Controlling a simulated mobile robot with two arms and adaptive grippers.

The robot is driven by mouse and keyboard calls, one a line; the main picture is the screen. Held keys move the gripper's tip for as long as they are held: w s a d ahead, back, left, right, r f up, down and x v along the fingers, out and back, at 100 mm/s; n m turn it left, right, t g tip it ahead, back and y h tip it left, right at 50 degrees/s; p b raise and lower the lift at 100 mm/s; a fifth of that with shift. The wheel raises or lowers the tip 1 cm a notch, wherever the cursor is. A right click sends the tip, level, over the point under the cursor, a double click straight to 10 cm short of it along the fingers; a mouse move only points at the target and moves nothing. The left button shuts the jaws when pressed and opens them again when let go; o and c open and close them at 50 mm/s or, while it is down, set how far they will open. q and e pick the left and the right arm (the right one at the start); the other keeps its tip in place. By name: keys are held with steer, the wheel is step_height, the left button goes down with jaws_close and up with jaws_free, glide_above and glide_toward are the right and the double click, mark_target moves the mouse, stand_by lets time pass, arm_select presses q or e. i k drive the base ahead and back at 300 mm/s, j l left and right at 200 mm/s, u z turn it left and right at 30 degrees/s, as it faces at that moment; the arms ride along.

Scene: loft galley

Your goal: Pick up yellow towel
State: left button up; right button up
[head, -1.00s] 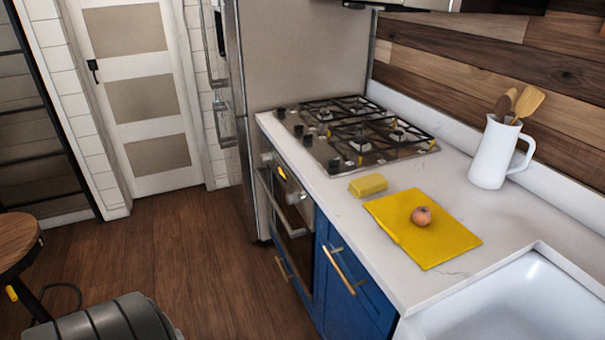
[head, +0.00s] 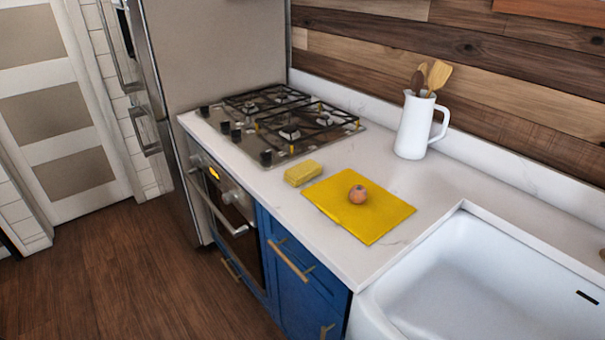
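The yellow towel (head: 381,217) lies flat on the white countertop, between the stove and the sink. A round, reddish-brown fruit or onion (head: 357,194) rests on top of it near its middle. Neither of my grippers shows in the head view.
A yellow sponge (head: 303,173) sits just left of the towel. The gas stove (head: 283,127) is beyond it, and the white sink (head: 480,285) is to the right. A white pitcher with wooden utensils (head: 414,128) stands near the wall. Bare countertop (head: 372,160) lies behind the towel.

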mark_target(301, 173)
steer(key=z, duration=0.3)
steer(key=i+j+z, duration=0.1)
steer(key=j+z, duration=0.65)
steer(key=i+j+z, duration=0.1)
steer(key=j+z, duration=0.3)
steer(key=l, duration=0.1)
